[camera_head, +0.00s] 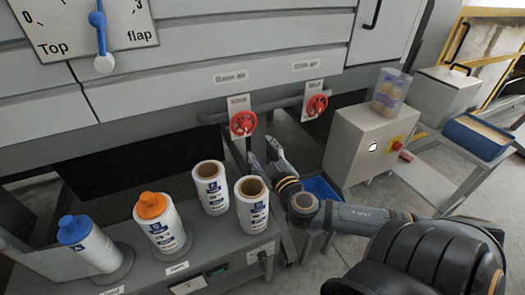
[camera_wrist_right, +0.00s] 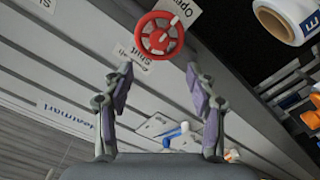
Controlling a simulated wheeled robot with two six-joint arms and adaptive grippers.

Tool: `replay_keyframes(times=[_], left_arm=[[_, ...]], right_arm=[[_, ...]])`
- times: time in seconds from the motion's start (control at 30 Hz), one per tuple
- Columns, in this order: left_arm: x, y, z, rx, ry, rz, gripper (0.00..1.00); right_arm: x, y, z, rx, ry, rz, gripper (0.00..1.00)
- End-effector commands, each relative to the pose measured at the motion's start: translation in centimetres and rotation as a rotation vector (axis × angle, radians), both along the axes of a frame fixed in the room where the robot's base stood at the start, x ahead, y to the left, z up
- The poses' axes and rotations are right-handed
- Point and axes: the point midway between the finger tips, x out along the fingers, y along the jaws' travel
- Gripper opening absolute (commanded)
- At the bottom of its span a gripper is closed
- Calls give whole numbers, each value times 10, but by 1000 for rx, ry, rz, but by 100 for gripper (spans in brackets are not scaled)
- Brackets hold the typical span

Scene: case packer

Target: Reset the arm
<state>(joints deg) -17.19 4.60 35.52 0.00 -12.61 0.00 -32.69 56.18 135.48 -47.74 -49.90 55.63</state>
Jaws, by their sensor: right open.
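My right gripper (camera_head: 265,152) is open and empty, just below and right of the left red valve wheel (camera_head: 243,123) in the head view. In the right wrist view the two fingers stand wide apart, with nothing between the tips of the gripper (camera_wrist_right: 159,76). A red valve wheel (camera_wrist_right: 159,35) lies beyond the fingertips, apart from them, with paper labels beside it. My right arm comes in from the lower right of the head view. My left gripper is not in view.
Two white rolls (camera_head: 210,188) (camera_head: 252,205), an orange-capped bottle (camera_head: 160,225) and a blue-capped bottle (camera_head: 88,246) stand on a grey bench. A second red wheel (camera_head: 317,106) is on the machine front. A grey cabinet (camera_head: 350,145) bears a clear container (camera_head: 389,91).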

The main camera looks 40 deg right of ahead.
Motion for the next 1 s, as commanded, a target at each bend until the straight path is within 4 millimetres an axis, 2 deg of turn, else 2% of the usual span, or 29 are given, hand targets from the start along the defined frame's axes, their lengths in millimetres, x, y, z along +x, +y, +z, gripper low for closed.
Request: replay_keyframes(times=[0.53, 0.63, 0.67, 0.77, 0.8, 0.87, 0.9, 0.97, 1.0], left_arm=[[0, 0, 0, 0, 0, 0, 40], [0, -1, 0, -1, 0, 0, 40], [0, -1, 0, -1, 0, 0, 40], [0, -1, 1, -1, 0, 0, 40], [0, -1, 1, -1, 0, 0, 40], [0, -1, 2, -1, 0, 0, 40], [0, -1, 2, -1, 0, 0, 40], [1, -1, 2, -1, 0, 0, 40], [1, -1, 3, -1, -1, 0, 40]], right_arm=[[-1, 0, 0, 1, 0, -1, 58], [1, -12, -15, -4, 29, -25, 58], [3, -20, -25, -7, 50, -42, 58], [4, -60, -80, -11, 165, -122, 58], [2, -79, -110, -9, 226, -158, 58], [-7, -105, -157, 5, 322, -206, 58], [-16, -120, -190, 17, 387, -236, 58], [-32, -137, -238, 44, 481, -271, 58], [-46, -145, -270, 66, 544, -292, 58]])
